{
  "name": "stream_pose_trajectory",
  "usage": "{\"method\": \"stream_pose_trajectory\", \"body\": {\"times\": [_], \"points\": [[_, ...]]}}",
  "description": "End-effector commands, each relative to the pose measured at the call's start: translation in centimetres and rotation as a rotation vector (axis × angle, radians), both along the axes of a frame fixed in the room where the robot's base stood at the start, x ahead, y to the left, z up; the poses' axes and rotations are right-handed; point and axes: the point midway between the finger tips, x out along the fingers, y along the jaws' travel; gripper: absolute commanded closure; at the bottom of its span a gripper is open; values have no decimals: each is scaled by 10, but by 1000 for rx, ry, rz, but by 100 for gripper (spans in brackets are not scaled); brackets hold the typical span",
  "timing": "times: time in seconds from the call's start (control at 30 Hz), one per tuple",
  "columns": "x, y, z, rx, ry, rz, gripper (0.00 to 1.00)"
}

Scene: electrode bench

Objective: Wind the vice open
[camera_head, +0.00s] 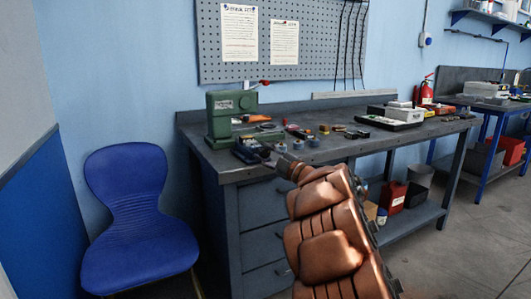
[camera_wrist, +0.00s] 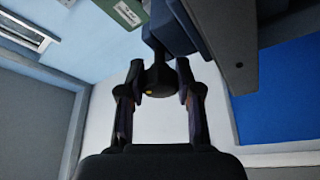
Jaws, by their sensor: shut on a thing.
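The small blue vice (camera_head: 246,150) sits at the front left corner of the grey workbench. In the wrist view its blue body (camera_wrist: 178,28) is at the top, with a dark screw shaft running down from it. The dark vice handle (camera_wrist: 158,78), with a yellow dot, lies between my fingertips. My gripper (camera_wrist: 160,92) is shut on this handle. In the head view my gripper (camera_head: 272,162) reaches the front of the vice, and my copper-coloured arm comes up from the lower right. The vice jaws are too small to read clearly.
A green machine (camera_head: 232,117) stands just behind the vice. Small tools and parts lie along the workbench (camera_head: 330,150), with a white tray (camera_head: 395,118) further right. A blue chair (camera_head: 137,215) stands left of the bench. Floor is open at the lower right.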

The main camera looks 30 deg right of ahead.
Motion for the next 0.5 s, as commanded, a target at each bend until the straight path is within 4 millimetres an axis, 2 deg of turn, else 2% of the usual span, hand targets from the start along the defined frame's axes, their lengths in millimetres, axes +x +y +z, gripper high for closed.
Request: {"method": "stream_pose_trajectory", "body": {"times": [0.5], "points": [[-1, -1, 1, -488, 44, 0, 100]]}}
